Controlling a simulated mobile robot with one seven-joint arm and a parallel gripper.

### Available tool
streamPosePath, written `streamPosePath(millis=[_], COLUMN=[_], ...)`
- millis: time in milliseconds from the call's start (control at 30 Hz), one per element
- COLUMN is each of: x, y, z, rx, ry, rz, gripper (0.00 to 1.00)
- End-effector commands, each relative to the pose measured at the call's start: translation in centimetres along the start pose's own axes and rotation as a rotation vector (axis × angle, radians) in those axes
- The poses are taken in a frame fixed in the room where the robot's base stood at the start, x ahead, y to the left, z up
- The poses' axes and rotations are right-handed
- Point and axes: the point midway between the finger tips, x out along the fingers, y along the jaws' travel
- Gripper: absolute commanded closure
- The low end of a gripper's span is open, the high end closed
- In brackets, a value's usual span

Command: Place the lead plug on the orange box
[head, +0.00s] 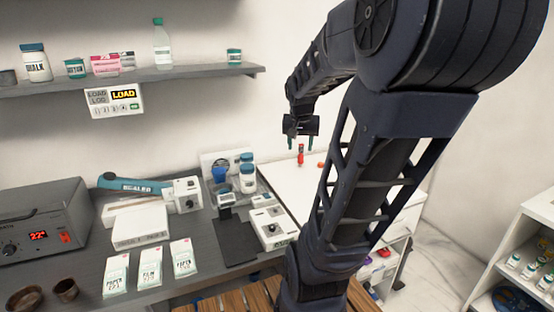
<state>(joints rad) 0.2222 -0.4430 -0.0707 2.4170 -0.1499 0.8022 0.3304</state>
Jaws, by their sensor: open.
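My gripper (300,143) is open, with two green-tipped fingers pointing down and spread apart over a white-topped surface (305,185). A small upright red piece (300,153), possibly the lead plug, shows just below and between the fingertips. I cannot tell whether it stands between the fingers or behind or in front of them. A small orange-red piece (320,164) lies just right of it and is partly hidden by my arm. I cannot make out a clear orange box.
Left is a dark desk with a grey device (40,235), white cartons (165,267), a white meter (272,225) and white-and-blue jars (248,178). A wall shelf (140,76) holds jars and a bottle. My arm crosses the right half. A white shelf unit (525,240) stands far right.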

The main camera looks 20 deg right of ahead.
Motion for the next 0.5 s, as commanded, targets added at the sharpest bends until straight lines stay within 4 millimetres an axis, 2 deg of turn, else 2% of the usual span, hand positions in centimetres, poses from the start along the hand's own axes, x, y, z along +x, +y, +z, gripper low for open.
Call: streamPosePath(millis=[33, 200, 400, 500], x=[-1.1, -3.8, -5.9, -6.3], y=[-1.1, -3.8, -5.5, -5.9], z=[1.4, 6.3, 11.2, 12.6], rx=[-0.054, -0.239, -0.418, -0.471], ry=[0.007, 0.011, 0.018, 0.020], rz=[-0.025, -0.096, -0.161, -0.180], gripper=[0.51, 0.51, 0.51, 0.51])
